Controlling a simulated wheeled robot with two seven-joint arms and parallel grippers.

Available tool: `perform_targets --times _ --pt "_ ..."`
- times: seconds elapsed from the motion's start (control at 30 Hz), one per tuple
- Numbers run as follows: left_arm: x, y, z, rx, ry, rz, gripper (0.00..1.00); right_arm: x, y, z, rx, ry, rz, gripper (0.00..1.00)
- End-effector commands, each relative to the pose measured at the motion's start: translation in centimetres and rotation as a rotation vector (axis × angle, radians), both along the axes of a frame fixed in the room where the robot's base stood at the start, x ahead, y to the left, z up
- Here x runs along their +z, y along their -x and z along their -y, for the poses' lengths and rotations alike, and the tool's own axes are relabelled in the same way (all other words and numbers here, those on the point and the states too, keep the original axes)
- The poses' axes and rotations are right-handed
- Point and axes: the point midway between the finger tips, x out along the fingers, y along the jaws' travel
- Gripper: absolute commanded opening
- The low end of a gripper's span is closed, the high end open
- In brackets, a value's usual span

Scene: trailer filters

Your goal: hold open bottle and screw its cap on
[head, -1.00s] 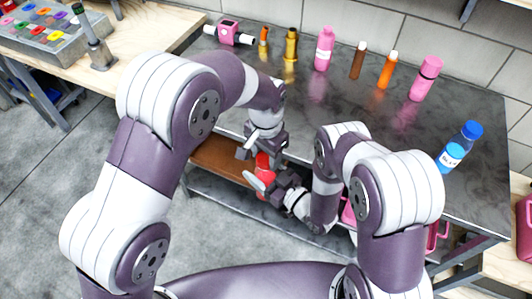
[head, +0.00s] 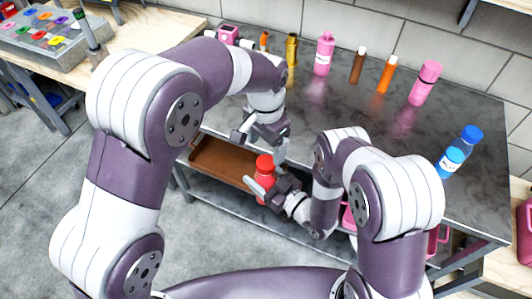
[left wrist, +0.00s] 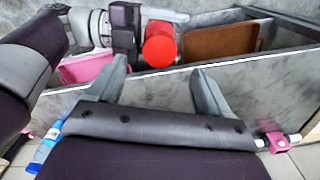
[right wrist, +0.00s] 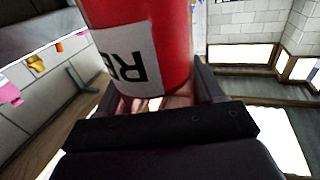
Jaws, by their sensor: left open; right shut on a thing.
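A red bottle (head: 264,188) with a white label stands roughly upright in front of the table's near edge. My right gripper (head: 270,183) is shut on its body; the right wrist view shows the red bottle (right wrist: 165,45) between the fingers. A round red cap (head: 264,162) sits on top of the bottle; how tightly it is screwed cannot be told. My left gripper (head: 262,142) is open and empty above the cap, apart from it. In the left wrist view, the red cap (left wrist: 160,48) shows beyond and between the open fingers (left wrist: 160,85).
A dark table (head: 350,125) carries a pink bottle (head: 324,53), a brown bottle (head: 358,64), an orange bottle (head: 387,73), another pink bottle (head: 424,83) and a blue bottle (head: 452,162). A brown tray (head: 215,160) lies below the near edge.

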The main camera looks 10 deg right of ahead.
Motion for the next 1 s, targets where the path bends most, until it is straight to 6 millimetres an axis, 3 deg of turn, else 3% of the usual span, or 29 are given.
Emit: perform_targets --times 0.17,0.73,0.8,0.87,0.93,1.0 --pt "1.3 0.0 0.0 0.0 0.0 0.0 0.79 0.0 0.0 0.0 0.0 -0.001 0.002 0.0" --pt "1.4 -0.4 -0.6 0.017 0.001 0.001 0.79 0.0 0.0 0.0 0.0 0.0 0.001 0.0" --pt "2.5 -1.6 -2.2 0.063 0.014 0.022 0.79 0.1 0.0 0.0 0.0 0.0 0.001 0.0" --pt "3.7 -2.2 -5.3 0.133 0.019 0.033 0.79 0.1 0.0 0.0 0.0 0.0 0.001 0.0" --pt "4.3 -1.4 -10.4 0.245 0.017 0.031 0.79 0.0 0.0 0.0 0.0 -0.001 0.002 0.0" --pt "4.1 0.7 -15.6 0.393 0.019 0.037 0.79 0.0 0.0 0.0 0.0 -0.001 0.002 0.0"
